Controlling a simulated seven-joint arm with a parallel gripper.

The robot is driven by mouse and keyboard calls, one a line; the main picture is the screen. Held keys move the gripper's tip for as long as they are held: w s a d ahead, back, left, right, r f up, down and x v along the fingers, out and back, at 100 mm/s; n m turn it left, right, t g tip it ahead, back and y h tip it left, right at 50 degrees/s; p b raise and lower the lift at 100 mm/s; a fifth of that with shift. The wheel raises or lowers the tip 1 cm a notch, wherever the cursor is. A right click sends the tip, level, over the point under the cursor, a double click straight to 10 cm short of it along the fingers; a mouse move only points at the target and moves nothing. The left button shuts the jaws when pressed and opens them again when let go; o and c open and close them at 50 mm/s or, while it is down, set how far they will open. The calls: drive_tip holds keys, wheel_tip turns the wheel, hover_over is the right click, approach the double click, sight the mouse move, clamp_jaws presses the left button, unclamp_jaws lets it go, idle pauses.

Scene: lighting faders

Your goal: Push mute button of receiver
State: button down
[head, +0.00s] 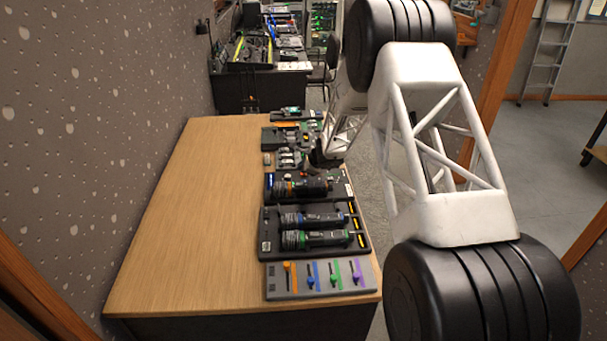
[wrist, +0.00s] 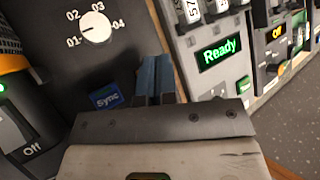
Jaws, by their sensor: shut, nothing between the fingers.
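No button with a readable mute label shows. In the wrist view a dark panel (wrist: 130,45) carries a white dial (wrist: 95,28) marked 01 to 04 and a blue Sync button (wrist: 105,97). Beside it is a grey unit with a green Ready display (wrist: 219,53). I cannot tell which unit is the receiver. My gripper (wrist: 155,75) is shut and empty, its fingers over the seam between the dark panel and the grey unit. I cannot tell whether they touch anything. In the head view my gripper (head: 322,156) is small and dark, at the desk's right edge.
A grey fader panel (head: 360,277) lies at the near end. The desk's left half is clear.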

sight(303, 175)
drive_tip(key=shift+r, duration=0.15)
drive_tip(key=shift+r, duration=2.9)
drive_tip(key=s+d+r+n+g, duration=0.1)
drive_tip(key=s+r+n, duration=0.4)
drive_tip(key=s+r, duration=0.75)
drive_tip(key=s+r+n+g, duration=0.1)
drive_tip(key=s+r+n, duration=0.4)
drive_tip(key=s+r, duration=0.75)
drive_tip(key=s+d+n+g+h, duration=0.1)
drive_tip(key=s+d+n+h, duration=0.2)
drive_tip(key=s, duration=1.7)
drive_tip(key=s+d+r+n+g+h, duration=0.1)
drive_tip(key=s+d+n+h, duration=0.2)
drive_tip(key=s, duration=1.8)
drive_tip(key=shift+d+n, duration=1.2)
